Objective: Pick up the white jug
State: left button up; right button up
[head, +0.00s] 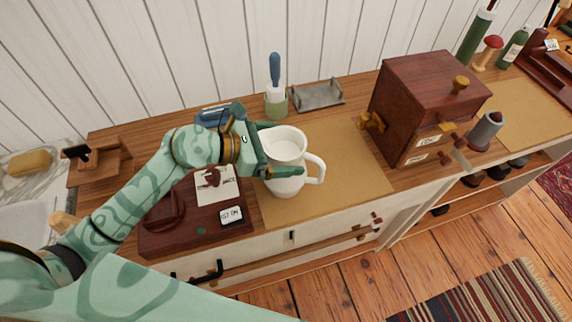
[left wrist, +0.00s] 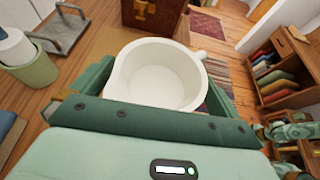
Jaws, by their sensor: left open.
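The white jug (head: 285,168) stands upright on a tan mat on the wooden counter, with its handle to the right. It looks empty inside. My left gripper (head: 265,150) is open at the jug's left side, with its fingers around the jug's upper body. In the left wrist view the jug (left wrist: 160,75) sits between the two green fingers (left wrist: 158,95), its handle at the upper right. I cannot tell whether the fingers touch it.
A dark wooden box (head: 420,100) with brass knobs stands to the right. A green cup (head: 276,104) with a blue-handled brush and a grey metal tray (head: 316,96) stand behind. A dark red board (head: 170,236) with cards lies left. The mat (head: 345,165) right of the jug is clear.

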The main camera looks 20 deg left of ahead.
pick_arm(q)
jog(key=shift+w+d+f, duration=0.2)
jog(key=shift+w+d, duration=0.1)
jog(key=shift+d, duration=0.1)
jog(key=c, duration=1.6)
jog(key=shift+r, duration=0.1)
jog(key=c, duration=0.3)
jog(key=shift+r, duration=0.1)
